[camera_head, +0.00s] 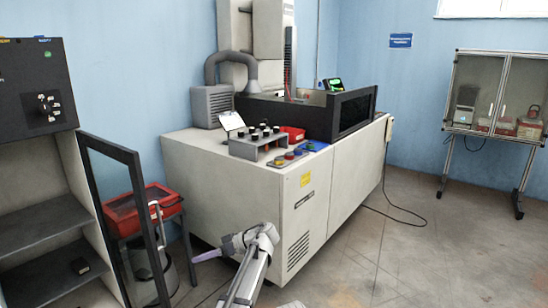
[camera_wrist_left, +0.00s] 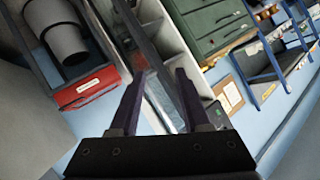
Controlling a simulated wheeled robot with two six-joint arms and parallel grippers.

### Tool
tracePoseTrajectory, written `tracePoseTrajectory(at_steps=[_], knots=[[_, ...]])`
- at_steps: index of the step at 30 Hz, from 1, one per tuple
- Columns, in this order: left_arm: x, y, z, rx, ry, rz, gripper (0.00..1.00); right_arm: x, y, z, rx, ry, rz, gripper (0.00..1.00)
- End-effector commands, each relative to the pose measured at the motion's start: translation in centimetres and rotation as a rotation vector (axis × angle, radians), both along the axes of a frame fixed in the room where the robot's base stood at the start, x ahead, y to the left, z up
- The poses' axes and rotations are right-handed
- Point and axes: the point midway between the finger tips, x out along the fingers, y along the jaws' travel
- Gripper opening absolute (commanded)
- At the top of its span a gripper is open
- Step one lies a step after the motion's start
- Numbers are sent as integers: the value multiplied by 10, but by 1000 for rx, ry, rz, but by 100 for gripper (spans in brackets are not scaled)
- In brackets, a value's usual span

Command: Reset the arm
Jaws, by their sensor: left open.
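My left arm (camera_head: 252,262) comes up from the bottom of the head view, in front of the bench cabinet, and bends to the left. My left gripper (camera_head: 197,258) points left, low beside the cabinet's left side. In the left wrist view the two dark fingers of the left gripper (camera_wrist_left: 161,76) stand apart with nothing held between them. My right gripper is in neither view.
The white bench cabinet (camera_head: 240,190) carries a control box (camera_head: 258,144) and a dark-walled enclosure. An open door frame (camera_head: 150,230) and a red tray (camera_head: 118,210) stand left. A glass cabinet (camera_head: 492,90) stands far right. The right-hand floor has free room.

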Motion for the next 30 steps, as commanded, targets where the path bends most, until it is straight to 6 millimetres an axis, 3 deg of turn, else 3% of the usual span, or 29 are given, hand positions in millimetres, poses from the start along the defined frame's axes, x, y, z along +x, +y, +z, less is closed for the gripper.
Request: tracePoseTrajectory(at_steps=[1,6,9,12,24,30], knots=[[-23,9,-12,-61,61,-22,47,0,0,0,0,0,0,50],[-93,20,-65,-346,312,-189,47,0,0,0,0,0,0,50],[-133,13,-92,-527,435,-335,47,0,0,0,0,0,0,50],[-161,2,-108,-659,504,-467,47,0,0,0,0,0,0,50],[-236,-44,-129,-958,569,-890,47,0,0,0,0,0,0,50],[-247,-77,-130,-968,627,-993,47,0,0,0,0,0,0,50]])
